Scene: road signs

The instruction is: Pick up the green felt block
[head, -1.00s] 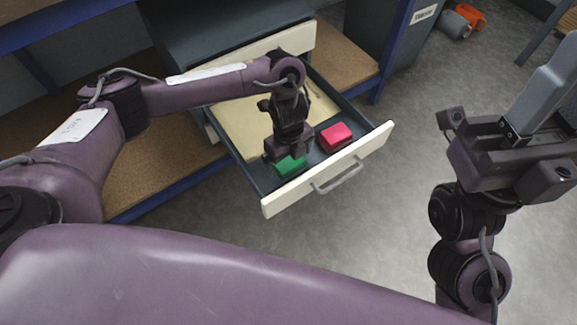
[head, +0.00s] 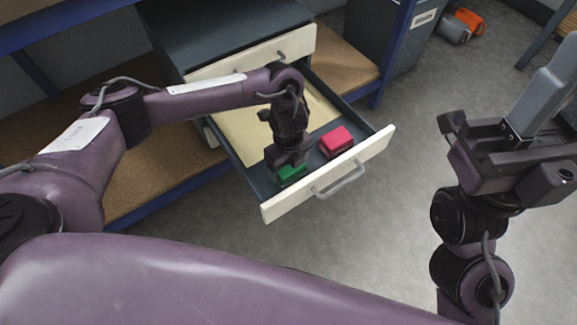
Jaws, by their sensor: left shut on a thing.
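The green felt block (head: 292,172) is in the front part of the open drawer (head: 266,209), close behind its cream front panel. My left gripper (head: 287,168) reaches down into the drawer from above and is shut on the green block. Its fingers hide part of the block, and I cannot tell whether the block touches the drawer floor. My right gripper (head: 510,160) is at the right of the view, well away from the drawer.
A red block (head: 335,141) lies in the drawer just right of my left gripper. A flat cream sheet (head: 238,135) lies behind them. The drawer's handle (head: 340,181) sticks out in front. Orange and grey items (head: 461,25) lie on the floor far back; the floor in front is clear.

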